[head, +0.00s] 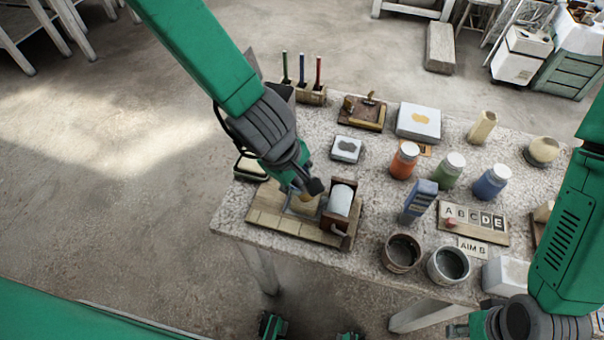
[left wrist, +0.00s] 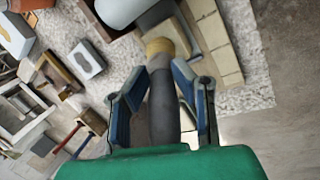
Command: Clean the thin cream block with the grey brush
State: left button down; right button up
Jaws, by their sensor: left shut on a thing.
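My left gripper (head: 308,188) is over the front left of the stone-topped table. In the left wrist view its two blue-grey fingers (left wrist: 165,78) are shut on the dark grey handle of the grey brush (left wrist: 163,118). The brush's tan head (left wrist: 160,46) points away from the gripper, and it shows below the fingers in the head view (head: 304,203). Beneath is a wooden board with flat cream pieces (head: 268,220); I cannot tell whether the head touches them.
A wooden stand with a white roller (head: 341,200) is just right of the brush. Red (head: 404,161), green (head: 448,170) and blue (head: 491,183) jars, a blue-grey box (head: 418,201) and two pots (head: 402,253) stand further right.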

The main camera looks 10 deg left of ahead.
pick_arm(q)
jog(key=s+b, duration=0.1)
jog(key=s, duration=0.2)
jog(key=shift+a, duration=0.1)
dwell(0.3)
jog(key=w+p, duration=0.2)
jog(key=shift+w, duration=0.3)
jog(key=shift+w+r+p, duration=0.1)
jog(key=shift+w+p, duration=0.65)
jog(key=shift+p, duration=0.25)
jog(key=shift+w+d, duration=0.2)
jog(key=shift+w, duration=0.2)
